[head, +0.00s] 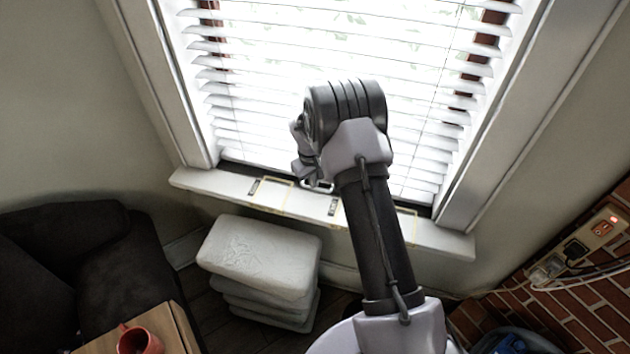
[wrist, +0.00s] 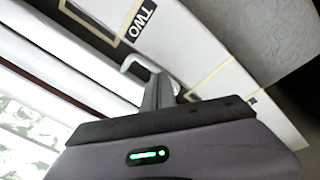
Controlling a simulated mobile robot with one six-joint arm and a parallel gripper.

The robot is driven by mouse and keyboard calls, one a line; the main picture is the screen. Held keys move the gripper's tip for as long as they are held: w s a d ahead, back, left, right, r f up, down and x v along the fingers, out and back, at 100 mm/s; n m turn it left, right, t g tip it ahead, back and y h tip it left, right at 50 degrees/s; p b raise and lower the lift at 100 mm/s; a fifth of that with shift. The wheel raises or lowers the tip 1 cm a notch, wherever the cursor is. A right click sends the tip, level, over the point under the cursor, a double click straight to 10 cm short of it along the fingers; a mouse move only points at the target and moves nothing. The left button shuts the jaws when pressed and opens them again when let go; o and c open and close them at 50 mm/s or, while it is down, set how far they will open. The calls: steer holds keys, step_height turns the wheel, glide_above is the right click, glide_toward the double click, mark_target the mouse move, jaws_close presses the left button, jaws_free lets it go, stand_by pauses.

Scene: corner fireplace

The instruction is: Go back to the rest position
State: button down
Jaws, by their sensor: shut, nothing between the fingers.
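My arm reaches up in front of the window in the head view, with its wrist near the sill. My gripper shows in the wrist view (wrist: 158,92); its fingers are together with nothing held. In the head view the fingers are hard to make out beside the arm. A small white curved thing, like a handle (wrist: 136,64), shows just beyond the fingers; I cannot tell whether they touch it. It lies by the white window sill (head: 228,190), which has yellow taped outlines. A label reading "TWO" (wrist: 141,22) is on the sill.
White blinds (head: 260,100) cover the window behind the arm. A stack of white cushions (head: 262,258) stands below the sill. A dark sofa (head: 110,260) and a table with a red mug (head: 140,341) are at lower left. A brick wall with an outlet (head: 604,228) is at right.

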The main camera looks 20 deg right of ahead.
steer(key=s+a+r+m+t+p, duration=0.15)
steer(key=s+r, duration=0.25)
steer(key=r, duration=0.7)
steer(key=s+a+r+p, duration=0.1)
steer(key=s+a+r, duration=0.25)
steer(key=r, duration=0.65)
steer(key=s+a+r+m+t+p, duration=0.15)
steer(key=s+r, duration=0.25)
steer(key=r, duration=0.7)
steer(key=s+a+r+m+y, duration=0.1)
steer(key=s+a+r, duration=0.2)
steer(key=s, duration=0.9)
steer(key=s+a+r+m+t+y, duration=0.1)
steer(key=s+a, duration=0.4)
steer(key=s, duration=0.6)
steer(key=shift+s+a+r+m+y+b, duration=0.4)
steer(key=shift+r+m+y, duration=0.2)
steer(key=shift+r+m, duration=0.25)
steer(key=shift+r, duration=0.1)
